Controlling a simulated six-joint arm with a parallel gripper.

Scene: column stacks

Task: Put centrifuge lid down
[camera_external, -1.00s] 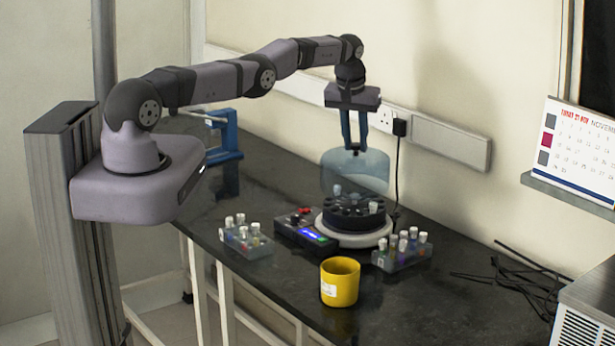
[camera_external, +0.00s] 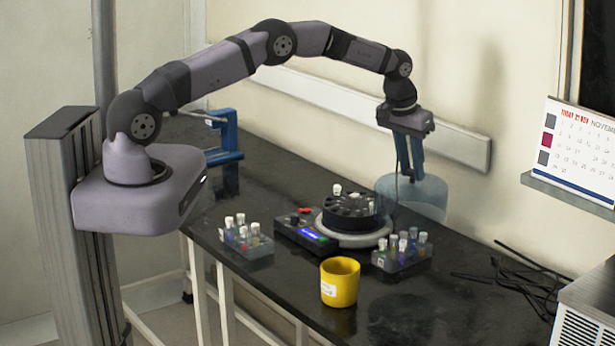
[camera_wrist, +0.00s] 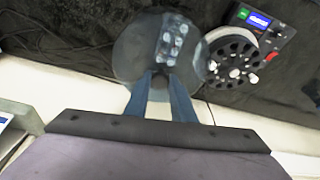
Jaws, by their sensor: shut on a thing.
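The centrifuge lid (camera_external: 425,195) is a clear bluish dome. My gripper (camera_external: 410,172) is shut on its top and holds it upright, behind and to the right of the centrifuge (camera_external: 348,238). In the wrist view the lid (camera_wrist: 135,50) hangs below my blue fingers (camera_wrist: 161,80), beside the centrifuge (camera_wrist: 232,62). The centrifuge's black rotor (camera_external: 352,208) is uncovered and holds a few white-capped tubes. I cannot tell whether the lid touches the bench.
Tube racks stand left (camera_external: 246,240) and right (camera_external: 402,252) of the centrifuge; the right rack shows through the lid in the wrist view. Black cables (camera_external: 510,270) lie at the right. The wall is close behind the lid.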

